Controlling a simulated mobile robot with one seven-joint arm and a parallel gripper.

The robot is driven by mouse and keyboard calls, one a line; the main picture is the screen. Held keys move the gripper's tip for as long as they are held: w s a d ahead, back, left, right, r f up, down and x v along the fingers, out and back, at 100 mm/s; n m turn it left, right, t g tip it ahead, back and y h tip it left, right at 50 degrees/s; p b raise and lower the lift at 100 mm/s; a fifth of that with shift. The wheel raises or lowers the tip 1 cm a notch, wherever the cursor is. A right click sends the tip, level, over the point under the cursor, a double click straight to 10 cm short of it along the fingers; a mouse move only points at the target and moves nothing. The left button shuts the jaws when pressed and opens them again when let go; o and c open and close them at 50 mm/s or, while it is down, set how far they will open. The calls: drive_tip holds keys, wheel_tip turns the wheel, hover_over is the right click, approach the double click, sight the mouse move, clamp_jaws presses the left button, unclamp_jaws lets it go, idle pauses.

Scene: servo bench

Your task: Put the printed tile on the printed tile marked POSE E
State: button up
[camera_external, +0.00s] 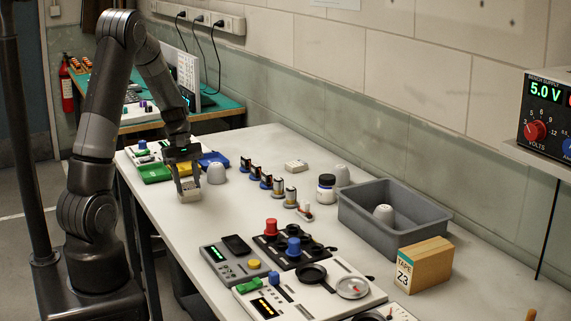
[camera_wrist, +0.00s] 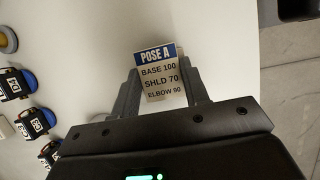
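A white printed tile (camera_wrist: 160,72) with a blue header reads POSE A, BASE 100, SHLD 70, ELBOW 90 in the wrist view. My gripper (camera_wrist: 163,92) has a finger along each side of it and appears shut on it. In the external view my gripper (camera_external: 187,186) points down at the near left part of the bench, with the pale tile (camera_external: 190,195) between its fingertips. I cannot tell whether the tile touches the bench. Another small white block (camera_external: 296,166) lies near the wall; no marking on it is readable, and I can read POSE E nowhere.
A row of servos (camera_external: 265,181) runs across the bench middle. A grey bin (camera_external: 395,222), a wooden tape block (camera_external: 424,265) and control panels (camera_external: 235,265) stand farther right. Green and blue trays (camera_external: 155,173) lie left.

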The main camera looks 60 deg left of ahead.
drive_tip(key=o, duration=0.5)
drive_tip(key=shift+c, duration=0.2)
drive_tip(key=v, duration=1.2)
drive_tip(key=d+r+m+t+y, duration=0.1)
drive_tip(key=d+r+m, duration=0.3)
drive_tip(key=d, duration=0.4)
drive_tip(key=d+r+m+y, duration=0.2)
drive_tip(key=d+r+m, duration=0.15)
drive_tip(key=d, duration=0.35)
drive_tip(key=s+d+r+m+t, duration=0.1)
drive_tip(key=s+d+m+t, duration=0.1)
drive_tip(key=s+d+m, duration=0.2)
drive_tip(key=s+d+r+m+t+y, duration=0.1)
drive_tip(key=s+d+m, duration=0.4)
drive_tip(key=d, duration=0.5)
drive_tip(key=shift+m+t+y, duration=0.3)
drive_tip(key=shift+m+t, duration=0.45)
drive_tip(key=shift+t, duration=0.05)
drive_tip(key=shift+d, duration=0.15)
